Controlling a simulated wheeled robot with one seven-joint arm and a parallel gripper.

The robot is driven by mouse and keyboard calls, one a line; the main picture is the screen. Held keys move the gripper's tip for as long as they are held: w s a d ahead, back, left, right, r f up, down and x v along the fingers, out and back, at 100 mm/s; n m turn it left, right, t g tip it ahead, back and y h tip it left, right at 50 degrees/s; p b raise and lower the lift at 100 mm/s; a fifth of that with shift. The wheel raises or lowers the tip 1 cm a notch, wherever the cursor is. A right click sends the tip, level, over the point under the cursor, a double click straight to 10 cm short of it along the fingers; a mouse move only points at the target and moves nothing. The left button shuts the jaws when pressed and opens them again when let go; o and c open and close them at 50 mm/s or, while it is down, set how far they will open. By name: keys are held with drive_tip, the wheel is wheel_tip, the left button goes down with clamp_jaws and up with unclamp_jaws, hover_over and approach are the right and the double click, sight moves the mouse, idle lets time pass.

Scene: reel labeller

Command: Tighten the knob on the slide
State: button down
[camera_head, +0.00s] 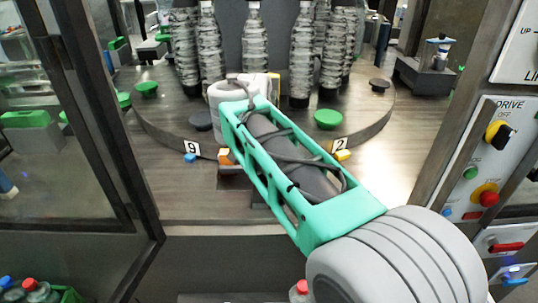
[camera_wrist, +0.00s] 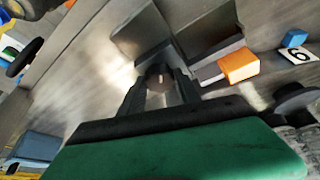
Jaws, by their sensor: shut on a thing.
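The knob (camera_wrist: 158,72) is a small dark round piece with a pale mark on its face, near the middle of the wrist view. My gripper (camera_wrist: 161,88) is shut on it, with one dark finger on each side. Dark grey angled plates, apparently the slide (camera_wrist: 208,28), stand just behind the knob. In the head view, my arm and wrist hide the knob and the fingertips. A dark part of the slide (camera_head: 234,168) seems to show below my wrist, beside an orange block (camera_head: 225,156).
A round table (camera_head: 160,115) carries several ribbed bottle stacks (camera_head: 254,45), with number tags 9 (camera_head: 192,148) and 2 (camera_head: 339,146) at its rim. A control panel (camera_head: 478,165) stands at right, a glass door (camera_head: 65,120) at left. The orange block (camera_wrist: 239,66) sits close beside my fingers.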

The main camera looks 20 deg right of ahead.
drive_tip(key=m+p, duration=0.1)
drive_tip(key=m+g+p, duration=0.1)
drive_tip(key=m, duration=0.1)
drive_tip(key=m+h+p, duration=0.1)
drive_tip(key=shift+w+a+r+m, duration=0.15)
drive_tip(key=shift+w+r+m, duration=0.05)
drive_tip(key=shift+r+m, duration=0.1)
drive_tip(key=m+g+p, duration=0.1)
drive_tip(key=m, duration=0.1)
drive_tip(key=m+p, duration=0.1)
drive_tip(key=m+g+p, duration=0.1)
drive_tip(key=m+p, duration=0.1)
drive_tip(key=shift+w+f+m+g, duration=0.2)
drive_tip(key=shift+f+m+g, duration=0.05)
drive_tip(key=shift+m+g, duration=0.05)
drive_tip(key=c, duration=0.9)
unclamp_jaws()
drive_tip(key=shift+o, duration=0.2)
drive_tip(key=shift+f, duration=0.1)
